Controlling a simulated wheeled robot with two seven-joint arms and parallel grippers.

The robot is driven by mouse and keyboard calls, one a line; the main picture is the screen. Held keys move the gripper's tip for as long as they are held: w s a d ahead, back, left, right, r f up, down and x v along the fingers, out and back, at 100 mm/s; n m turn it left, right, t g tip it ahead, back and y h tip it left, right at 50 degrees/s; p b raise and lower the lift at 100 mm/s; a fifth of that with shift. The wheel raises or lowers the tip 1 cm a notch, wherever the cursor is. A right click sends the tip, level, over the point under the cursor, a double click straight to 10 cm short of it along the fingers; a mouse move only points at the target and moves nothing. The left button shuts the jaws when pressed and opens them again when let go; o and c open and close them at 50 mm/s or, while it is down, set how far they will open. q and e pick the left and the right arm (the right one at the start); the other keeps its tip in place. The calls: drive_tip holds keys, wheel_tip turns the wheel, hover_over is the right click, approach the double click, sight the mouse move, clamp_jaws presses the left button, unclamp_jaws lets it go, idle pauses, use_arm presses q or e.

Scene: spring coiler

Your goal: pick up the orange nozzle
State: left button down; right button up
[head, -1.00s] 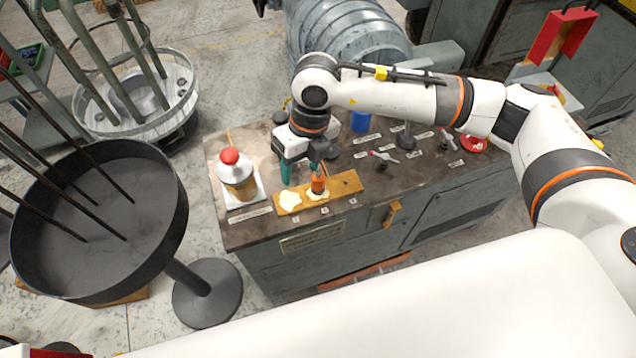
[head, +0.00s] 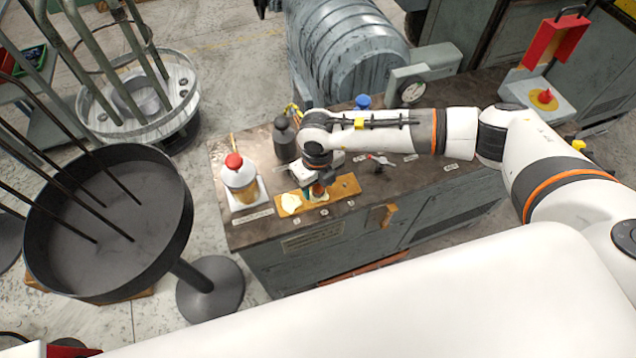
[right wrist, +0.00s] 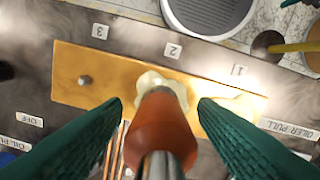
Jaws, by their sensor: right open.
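The orange nozzle (right wrist: 162,132) stands on a yellow-brown board (right wrist: 72,72) on the workbench, at the place labelled 2, with a pale blob around its base. In the head view the nozzle (head: 318,191) is mostly covered by my right gripper (head: 311,182). In the right wrist view my right gripper (right wrist: 160,104) is open, with one green finger on each side of the nozzle. A gap shows between the nozzle and each finger. My left gripper is not in view.
A white bottle with a red cap (head: 238,178) stands left of the board. A dark bottle (head: 284,138) stands behind it. The board also has a bare peg (right wrist: 84,80) at place 3 and a pale patch at place 1.

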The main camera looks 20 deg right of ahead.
drive_tip(key=shift+f, duration=0.55)
clamp_jaws()
drive_tip(key=shift+r, duration=0.15)
wheel_tip(320, 180, up, 8)
drive_tip(key=shift+r+b, duration=0.2)
drive_tip(key=shift+b, duration=0.85)
wheel_tip(320, 180, up, 3)
drive_tip(key=shift+r+p, duration=0.1)
drive_tip(key=shift+p, duration=0.3)
drive_tip(key=shift+r, duration=0.35)
